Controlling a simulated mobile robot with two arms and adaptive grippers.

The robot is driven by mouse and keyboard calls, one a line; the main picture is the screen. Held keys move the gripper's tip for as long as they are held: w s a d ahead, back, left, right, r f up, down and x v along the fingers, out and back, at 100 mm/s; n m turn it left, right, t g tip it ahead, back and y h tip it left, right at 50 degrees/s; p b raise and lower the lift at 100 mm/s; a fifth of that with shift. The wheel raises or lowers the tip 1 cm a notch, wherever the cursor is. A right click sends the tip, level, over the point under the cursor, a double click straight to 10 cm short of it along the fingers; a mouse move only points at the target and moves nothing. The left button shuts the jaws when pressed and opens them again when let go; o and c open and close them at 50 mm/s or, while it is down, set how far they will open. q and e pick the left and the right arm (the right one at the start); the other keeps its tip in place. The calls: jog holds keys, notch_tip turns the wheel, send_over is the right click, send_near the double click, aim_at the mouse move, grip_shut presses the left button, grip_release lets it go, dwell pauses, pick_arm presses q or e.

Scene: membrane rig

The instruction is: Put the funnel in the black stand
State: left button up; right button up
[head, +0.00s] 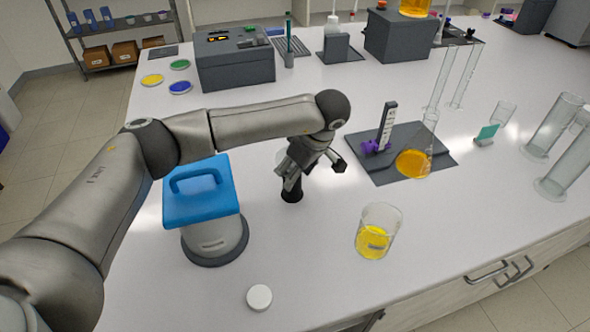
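My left gripper (316,174) reaches in over the middle of the bench. Its fingers are spread apart, and I see only bare table between them. Just below it, a small black stand (291,194) is upright on the white bench, its top partly covered by one finger. A pale, see-through curved edge (281,157), possibly the funnel, shows just left of the gripper. The gripper hides most of it, so I cannot tell whether it touches the stand or the fingers. My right gripper is not in view.
A blue-topped device (215,245) stands left of the stand. A beaker of yellow liquid (366,247) and a white cap (259,297) are in front. A dark mat (372,180) with a flask (414,164) lies right. Tall glass cylinders (566,160) stand far right.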

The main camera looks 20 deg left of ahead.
pick_arm(q)
jog(key=shift+f, duration=0.25)
jog(key=o, duration=1.4)
jog(key=v, duration=1.2)
